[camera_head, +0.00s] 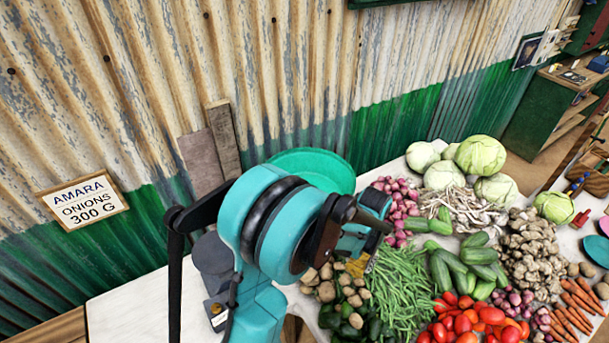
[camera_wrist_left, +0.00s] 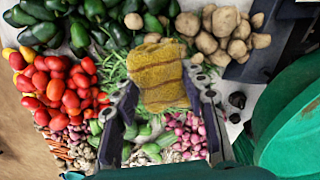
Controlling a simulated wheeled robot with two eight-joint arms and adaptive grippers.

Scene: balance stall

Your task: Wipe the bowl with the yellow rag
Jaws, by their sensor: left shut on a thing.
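The yellow rag (camera_wrist_left: 158,72) is bunched between the fingers of my left gripper (camera_wrist_left: 165,95) in the left wrist view. My left gripper is shut on it. In the head view the left gripper (camera_head: 362,245) is over the vegetables, and only a small bit of the rag (camera_head: 357,265) shows below it. A green bowl (camera_head: 315,163) is behind my left arm, near the wall, partly hidden by the arm. In the left wrist view the green bowl (camera_wrist_left: 292,125) fills the right edge, apart from the rag. My right gripper is not in view.
Potatoes (camera_head: 326,291), green beans (camera_head: 400,285), tomatoes (camera_head: 470,322) and red onions (camera_head: 398,190) crowd the white table (camera_head: 130,305). A dark grey scale part (camera_head: 210,255) stands left of my arm. The corrugated wall (camera_head: 300,70) closes off the back.

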